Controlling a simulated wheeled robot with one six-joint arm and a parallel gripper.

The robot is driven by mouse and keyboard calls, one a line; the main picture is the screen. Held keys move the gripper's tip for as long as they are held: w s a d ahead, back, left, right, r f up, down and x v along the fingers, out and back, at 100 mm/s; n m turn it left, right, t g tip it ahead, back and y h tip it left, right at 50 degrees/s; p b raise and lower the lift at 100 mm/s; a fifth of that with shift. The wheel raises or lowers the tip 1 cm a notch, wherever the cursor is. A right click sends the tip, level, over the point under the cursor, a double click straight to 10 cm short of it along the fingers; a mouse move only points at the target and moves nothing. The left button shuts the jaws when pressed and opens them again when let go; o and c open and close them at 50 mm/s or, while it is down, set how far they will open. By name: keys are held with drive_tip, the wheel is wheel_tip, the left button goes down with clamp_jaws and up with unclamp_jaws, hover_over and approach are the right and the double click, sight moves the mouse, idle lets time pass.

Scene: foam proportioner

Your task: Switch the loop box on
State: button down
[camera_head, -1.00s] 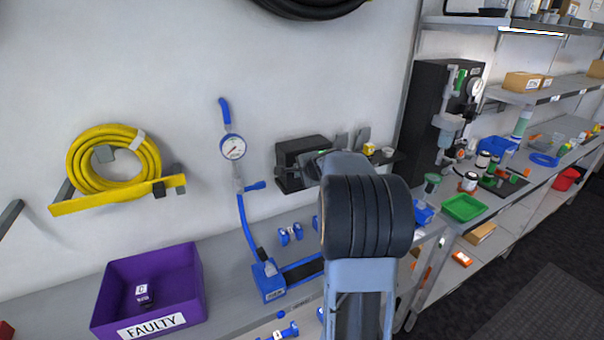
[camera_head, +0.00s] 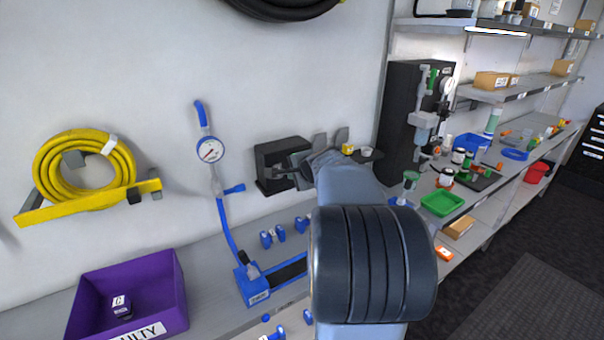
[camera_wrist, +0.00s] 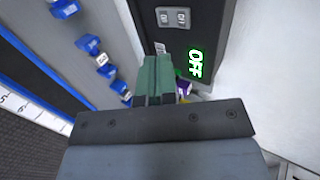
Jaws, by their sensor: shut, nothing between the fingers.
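The loop box appears to be the black box (camera_head: 276,158) on the wall in the head view. Contact cannot be told. In the head view my arm hides part of the box.
Below the box, a grey bench holds a blue gauge stand (camera_head: 252,285), several blue fittings (camera_head: 272,238) and a purple bin (camera_head: 130,290). A yellow hose coil (camera_head: 85,170) hangs left. A black panel (camera_head: 405,120) stands right. Bare wall lies between the coil and gauge.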

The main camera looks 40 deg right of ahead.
drive_tip(key=shift+v, duration=2.45)
drive_tip(key=shift+d, duration=0.1)
drive_tip(key=f+b, duration=0.1)
drive_tip(key=b, duration=0.1)
drive_tip(key=shift+s+f+b, duration=0.15)
drive_tip(key=shift+f+b, duration=0.05)
drive_tip(key=shift+b, duration=0.2)
